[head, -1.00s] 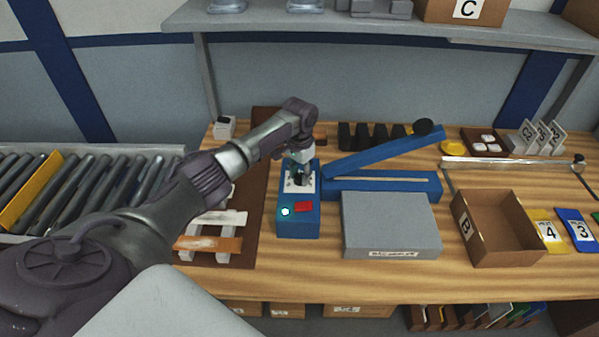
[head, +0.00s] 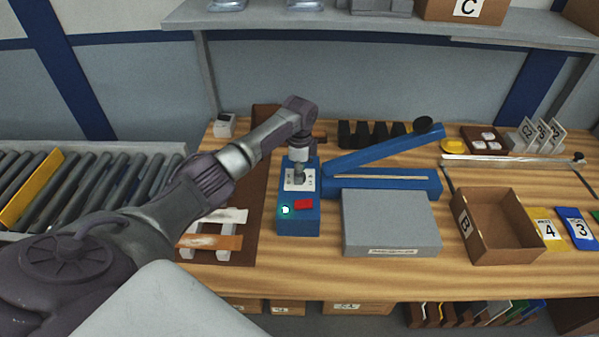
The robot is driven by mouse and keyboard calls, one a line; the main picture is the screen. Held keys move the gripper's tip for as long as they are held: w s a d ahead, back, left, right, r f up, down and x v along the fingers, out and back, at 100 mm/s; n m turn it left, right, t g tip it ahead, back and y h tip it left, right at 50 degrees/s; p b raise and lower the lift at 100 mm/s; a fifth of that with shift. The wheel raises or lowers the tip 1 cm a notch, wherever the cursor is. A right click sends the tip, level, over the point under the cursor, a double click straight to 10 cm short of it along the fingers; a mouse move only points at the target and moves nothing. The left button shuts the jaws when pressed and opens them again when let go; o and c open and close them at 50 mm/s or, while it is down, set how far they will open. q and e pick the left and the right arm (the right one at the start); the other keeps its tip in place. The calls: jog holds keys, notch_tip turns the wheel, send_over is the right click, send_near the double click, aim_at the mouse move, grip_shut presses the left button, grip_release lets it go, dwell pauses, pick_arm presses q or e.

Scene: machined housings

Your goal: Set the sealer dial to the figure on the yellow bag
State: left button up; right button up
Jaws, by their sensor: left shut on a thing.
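The blue sealer (head: 298,222) stands on the wooden bench, with its blue sealing arm (head: 385,151) raised to the right. Its dial sits on a white scale plate (head: 290,184) on top of the control box; the dial itself is mostly hidden and its setting cannot be read. My left gripper (head: 299,178) points down over the plate, shut on the dial. The yellow bag (head: 543,218) lies at the right and shows a 4. My right gripper is not in view.
A green light (head: 285,210) and a red switch (head: 304,204) are on the sealer's front. A grey block (head: 390,222) and an open cardboard box marked B (head: 463,224) stand to its right. A blue bag (head: 573,218) shows a 3. A roller conveyor (head: 90,190) is at left.

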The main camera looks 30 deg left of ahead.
pick_arm(q)
jog(key=shift+m, duration=1.7)
jog(key=o, duration=1.1)
jog(key=shift+o, duration=0.2)
notch_tip(320, 180, up, 12)
